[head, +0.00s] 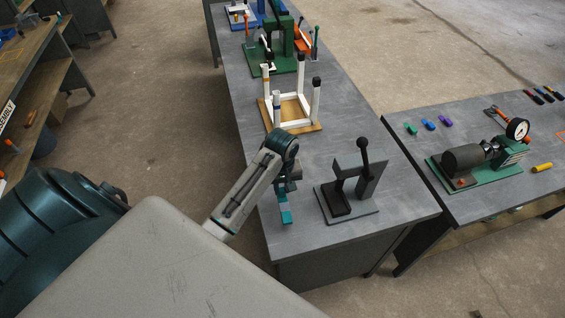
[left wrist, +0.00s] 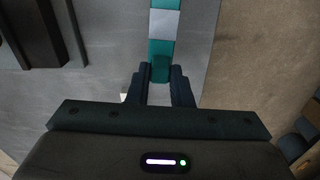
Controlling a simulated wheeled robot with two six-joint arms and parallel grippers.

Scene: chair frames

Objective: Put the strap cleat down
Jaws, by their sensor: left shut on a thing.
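The strap cleat (left wrist: 163,28) is a narrow strip with teal and pale grey bands. In the left wrist view it runs from between my fingertips to the top edge. My left gripper (left wrist: 160,72) is shut on its near teal end. In the head view my left gripper (head: 284,187) points down over the near left part of the grey bench (head: 222,62), with the strap cleat (head: 286,217) below it. I cannot tell whether the strap cleat touches the bench top. My right gripper is not in view.
A dark lever press (head: 349,190) stands just right of the strap cleat. A white chair frame (head: 290,105) on a wooden board and a green press (head: 272,52) stand farther back. A second bench (head: 470,112) at right holds a gauge fixture (head: 478,160).

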